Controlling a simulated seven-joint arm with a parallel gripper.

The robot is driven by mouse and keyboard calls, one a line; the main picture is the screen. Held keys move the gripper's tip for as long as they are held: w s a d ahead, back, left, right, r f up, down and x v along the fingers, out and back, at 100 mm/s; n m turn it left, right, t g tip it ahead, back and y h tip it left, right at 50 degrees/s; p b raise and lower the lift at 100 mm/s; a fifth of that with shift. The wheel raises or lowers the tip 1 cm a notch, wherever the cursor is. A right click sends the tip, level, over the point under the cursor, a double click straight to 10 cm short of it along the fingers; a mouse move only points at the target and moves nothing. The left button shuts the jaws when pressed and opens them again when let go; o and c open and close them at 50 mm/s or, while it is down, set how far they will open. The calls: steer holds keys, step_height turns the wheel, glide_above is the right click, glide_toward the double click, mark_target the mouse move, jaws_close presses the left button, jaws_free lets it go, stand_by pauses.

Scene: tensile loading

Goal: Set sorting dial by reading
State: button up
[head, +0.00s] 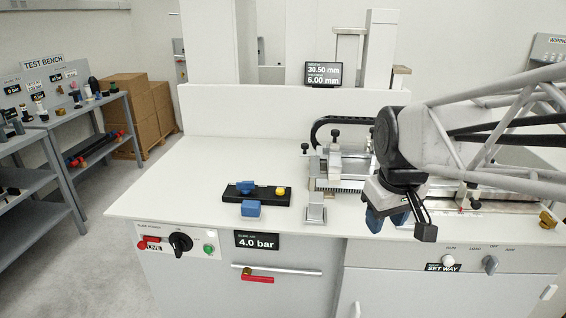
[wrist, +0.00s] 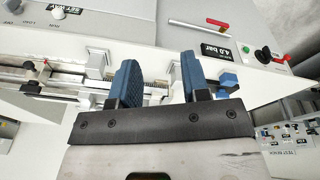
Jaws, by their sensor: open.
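The display (head: 323,74) at the back of the bench reads 30.50 mm and 6.00 mm. A grey dial (head: 491,264) sits on the right front panel beside a white button (head: 449,261) and a SET WAY label. A black rotary knob (head: 181,242) is on the left front panel. I cannot tell from the pictures which is the sorting dial. My gripper (head: 388,218) has blue fingers and is open and empty above the bench's front edge, left of and above the grey dial. The wrist view shows the open fingers (wrist: 158,68) with nothing between them.
Linear rail equipment (head: 340,165) lies behind my gripper. A 4.0 bar readout (head: 258,240) and red handle (head: 258,278) are on the front.

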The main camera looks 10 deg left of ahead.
steer(key=w+a+r+n, duration=0.1)
steer(key=w+a+n, duration=0.4)
steer(key=w, duration=0.5)
steer(key=n+g, duration=0.2)
steer(key=n, duration=0.8)
glide_above(245, 182)
steer(key=f, duration=0.6)
steer(key=d+f, duration=0.1)
steer(key=f, duration=0.2)
steer(key=shift+s, duration=0.1)
steer(key=shift+w+a+f, duration=0.2)
steer(key=shift+a, duration=0.35)
steer(key=shift+f, duration=3.9)
jaws_close()
